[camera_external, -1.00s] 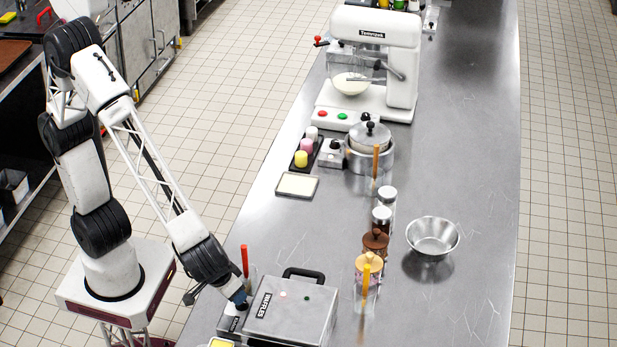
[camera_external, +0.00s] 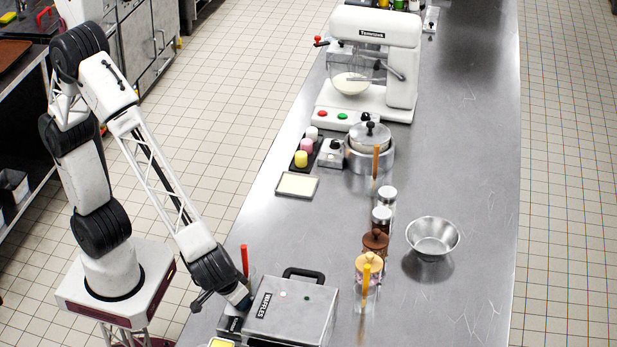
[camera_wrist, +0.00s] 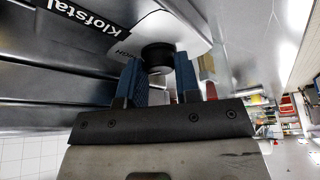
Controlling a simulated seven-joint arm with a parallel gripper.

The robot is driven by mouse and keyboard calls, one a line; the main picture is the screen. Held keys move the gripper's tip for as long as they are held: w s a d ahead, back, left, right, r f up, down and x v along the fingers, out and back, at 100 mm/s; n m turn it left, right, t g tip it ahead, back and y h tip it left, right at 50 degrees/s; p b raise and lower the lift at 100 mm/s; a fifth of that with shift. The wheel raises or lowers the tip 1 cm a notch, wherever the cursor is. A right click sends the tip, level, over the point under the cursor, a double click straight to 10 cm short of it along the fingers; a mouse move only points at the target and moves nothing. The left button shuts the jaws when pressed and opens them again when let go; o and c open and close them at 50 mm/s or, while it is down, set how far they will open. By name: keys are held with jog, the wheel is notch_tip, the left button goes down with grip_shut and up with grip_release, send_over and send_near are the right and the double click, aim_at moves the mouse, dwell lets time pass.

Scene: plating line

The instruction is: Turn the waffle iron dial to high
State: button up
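The waffle iron (camera_external: 290,315) is a closed grey metal box with a black handle, at the front of the counter in the external view. Its dial (camera_wrist: 157,57) is a round black knob in the wrist view, on a pale plate with partly covered lettering. My gripper (camera_wrist: 160,75) has its two blue fingers apart, one on each side of the dial. Whether both fingers press on it cannot be seen. In the external view my gripper (camera_external: 243,301) is low at the iron's left side and hides the dial. The dial's pointer is not visible.
A glass with a red-handled tool (camera_external: 245,262) stands close behind my gripper. Jars (camera_external: 368,272) stand right of the iron, and a metal bowl (camera_external: 432,238) lies beyond them. A yellow-screened device (camera_external: 221,343) is at the lower edge.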

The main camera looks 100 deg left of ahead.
jog(key=shift+m, duration=0.3)
jog(key=m+t+h, duration=0.1)
jog(key=m, duration=0.2)
jog(key=shift+s+a, duration=0.1)
jog(key=shift+m+t+h, duration=0.4)
jog(key=shift+m+h, duration=0.3)
jog(key=shift+m, duration=1.3)
jog(key=o, duration=0.6)
jog(key=shift+o, duration=0.2)
jog(key=shift+r, duration=0.1)
